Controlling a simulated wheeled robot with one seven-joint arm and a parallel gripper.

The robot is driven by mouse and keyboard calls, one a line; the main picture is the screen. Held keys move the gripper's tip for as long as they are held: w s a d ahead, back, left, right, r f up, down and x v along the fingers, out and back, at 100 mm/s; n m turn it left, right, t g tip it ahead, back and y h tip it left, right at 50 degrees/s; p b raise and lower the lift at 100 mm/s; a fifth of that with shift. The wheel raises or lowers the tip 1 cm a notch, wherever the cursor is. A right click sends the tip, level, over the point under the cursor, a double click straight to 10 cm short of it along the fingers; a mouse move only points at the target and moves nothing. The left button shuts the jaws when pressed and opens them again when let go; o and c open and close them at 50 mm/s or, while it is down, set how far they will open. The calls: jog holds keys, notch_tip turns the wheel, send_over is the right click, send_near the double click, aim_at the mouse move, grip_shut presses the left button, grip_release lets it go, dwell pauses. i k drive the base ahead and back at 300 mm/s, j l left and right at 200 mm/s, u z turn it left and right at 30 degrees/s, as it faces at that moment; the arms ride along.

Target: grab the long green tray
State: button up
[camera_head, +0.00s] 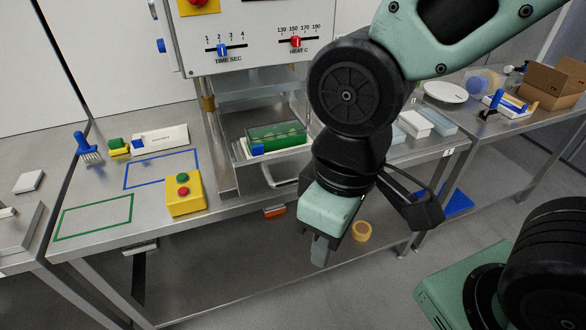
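The long green tray (284,142) lies in the white-edged drawer of the sealing machine, at the centre of the head view. It looks long and low, with pale items visible in it and a blue block at its front left corner. My gripper (320,252) hangs in front of the bench, lower and to the right of the tray, pointing down. It is apart from the tray. Only one finger shows clearly, so its opening cannot be told, and I see nothing held in it.
The sealing machine (255,50) stands over the tray, with a drawer handle (283,174) in front. A yellow button box (184,194), green outline (95,216) and blue outline (160,169) are on the left bench. White boxes (414,124) are right of my arm.

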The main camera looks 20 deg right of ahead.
aim_at(292, 133)
jog(key=i+l, duration=0.5)
jog(key=l, duration=0.25)
jog(key=i+l+u, duration=0.1)
jog(key=i+l, duration=0.35)
jog(key=l, duration=0.3)
jog(key=i+l, duration=0.25)
jog(key=l, duration=0.15)
jog(key=u, duration=0.05)
